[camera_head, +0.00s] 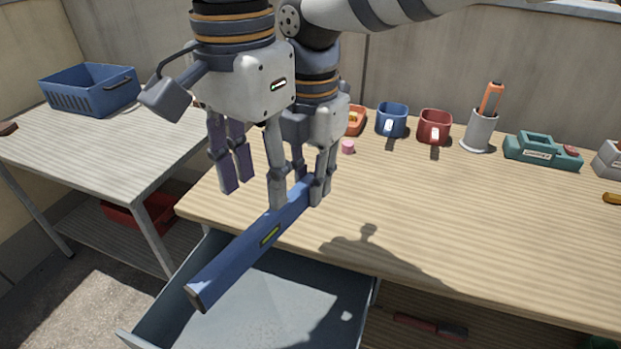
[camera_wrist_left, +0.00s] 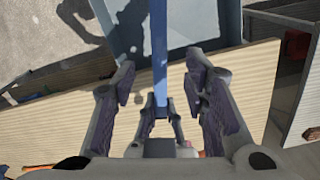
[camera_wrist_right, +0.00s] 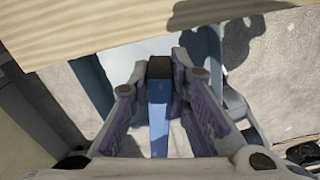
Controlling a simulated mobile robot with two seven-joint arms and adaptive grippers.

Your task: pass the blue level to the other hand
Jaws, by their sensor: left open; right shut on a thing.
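The blue level (camera_head: 240,257) is a long bar with a yellow-green vial and dark ends. It slopes across the bench's front edge, over the open drawer. My right gripper (camera_head: 309,190) is shut on its far end; its dark end cap (camera_wrist_right: 159,68) shows between those fingers in the right wrist view. My left gripper (camera_head: 252,198) is open, nearer the camera, above the level's far half. In the left wrist view the level (camera_wrist_left: 159,50) runs between the spread left fingers; I cannot tell whether it lies at fingertip depth. No left finger pad visibly presses on it.
The grey-blue drawer (camera_head: 285,308) stands open below. On the wooden bench (camera_head: 440,220) stand a blue mug (camera_head: 391,121), a red mug (camera_head: 434,128), a grey cup (camera_head: 479,132) and a teal item (camera_head: 541,152) along the back. A blue basket (camera_head: 92,90) sits on the left table. The bench's middle is clear.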

